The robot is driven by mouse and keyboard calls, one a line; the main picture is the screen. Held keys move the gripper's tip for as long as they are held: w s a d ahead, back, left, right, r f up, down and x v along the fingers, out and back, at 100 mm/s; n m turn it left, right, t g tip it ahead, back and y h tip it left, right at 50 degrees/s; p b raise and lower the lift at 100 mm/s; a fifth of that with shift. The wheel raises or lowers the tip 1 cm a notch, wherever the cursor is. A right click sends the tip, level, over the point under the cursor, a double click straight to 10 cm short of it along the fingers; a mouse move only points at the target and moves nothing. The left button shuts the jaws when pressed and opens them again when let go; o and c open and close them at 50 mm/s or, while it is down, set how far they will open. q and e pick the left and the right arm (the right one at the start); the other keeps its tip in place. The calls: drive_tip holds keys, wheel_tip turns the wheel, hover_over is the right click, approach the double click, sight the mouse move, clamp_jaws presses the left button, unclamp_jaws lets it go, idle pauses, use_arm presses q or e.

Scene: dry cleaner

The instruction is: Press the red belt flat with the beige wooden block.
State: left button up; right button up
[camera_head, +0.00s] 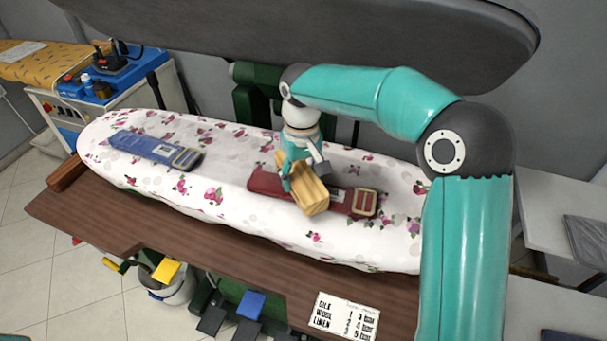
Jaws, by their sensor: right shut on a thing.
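A red belt (269,182), folded up with a brass-coloured buckle at its right end, lies on the floral ironing board (300,234). My right gripper (300,180) is shut on the beige wooden block (312,192). The block is tilted and sits over the middle of the belt, hiding part of it. I cannot tell whether the block touches the belt. My left gripper is out of view.
A blue folded belt (158,149) lies on the board's left part. A dark press lid (300,38) hangs above the back. A brown wooden shelf (190,236) with a printed card (343,317) runs along the front. The board between the belts is clear.

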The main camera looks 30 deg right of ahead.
drive_tip(key=shift+f+b, duration=0.35)
drive_tip(key=shift+f, duration=0.05)
idle(0.4)
drive_tip(key=shift+s+f, duration=0.1)
drive_tip(key=shift+f, duration=0.1)
idle(0.8)
wheel_tip(320, 180, up, 5)
drive_tip(key=p, duration=0.4)
drive_tip(key=shift+r+p, duration=0.15)
drive_tip(key=shift+p, duration=0.15)
drive_tip(key=shift+r+p, duration=0.65)
drive_tip(key=shift+r, duration=0.35)
